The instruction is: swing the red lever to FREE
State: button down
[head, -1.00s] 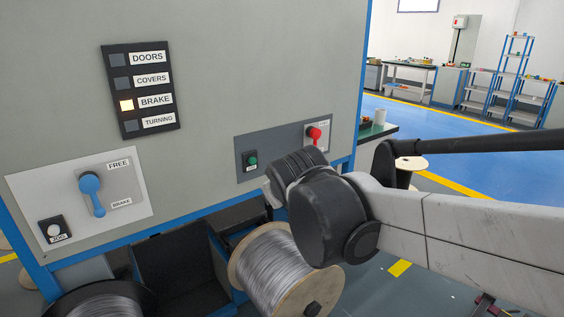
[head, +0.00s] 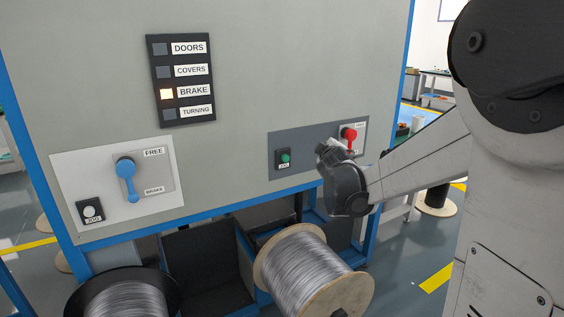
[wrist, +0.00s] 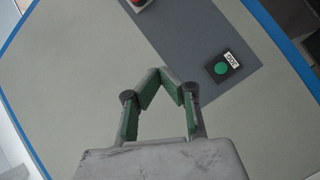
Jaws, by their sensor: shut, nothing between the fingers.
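The red lever (head: 349,134) is on the grey panel at the right of the machine front. In the head view its round red hub shows, with a short handle pointing down. A FREE label (head: 361,127) is at its upper right; the lower label is partly hidden. In the wrist view only a red bit (wrist: 139,3) shows at the top edge. My gripper (wrist: 162,71) is shut and empty, its fingertips together in front of the machine face. In the head view my gripper (head: 328,148) is just below and left of the lever; contact cannot be told.
A green button (wrist: 221,68) sits on the same panel, left of the lever in the head view. A blue lever (head: 127,180) with FREE and BRAKE labels is at left. The BRAKE lamp (head: 167,94) is lit. A wire spool (head: 345,297) stands below the panel.

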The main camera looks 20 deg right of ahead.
jog(key=w+d+f+n+t+b, duration=0.2)
jog(key=w+d+f+n, duration=0.2)
jog(key=f, duration=0.5)
jog(key=w+d+f+n+t+y+b, duration=0.1)
jog(key=w+d+f+n+b, duration=0.1)
jog(key=w+d+f+n, duration=0.3)
jog(key=d+f, duration=0.4)
jog(key=shift+w+d+t, duration=0.3)
jog(key=shift+w+t, duration=0.1)
jog(key=shift+w, duration=0.1)
jog(key=w+d+r+b, duration=0.1)
jog(key=w+d+b, duration=0.2)
jog(key=w+d, duration=0.4)
jog(key=shift+w+r, duration=0.35)
jog(key=shift+w, duration=0.6)
jog(key=shift+d, duration=0.15)
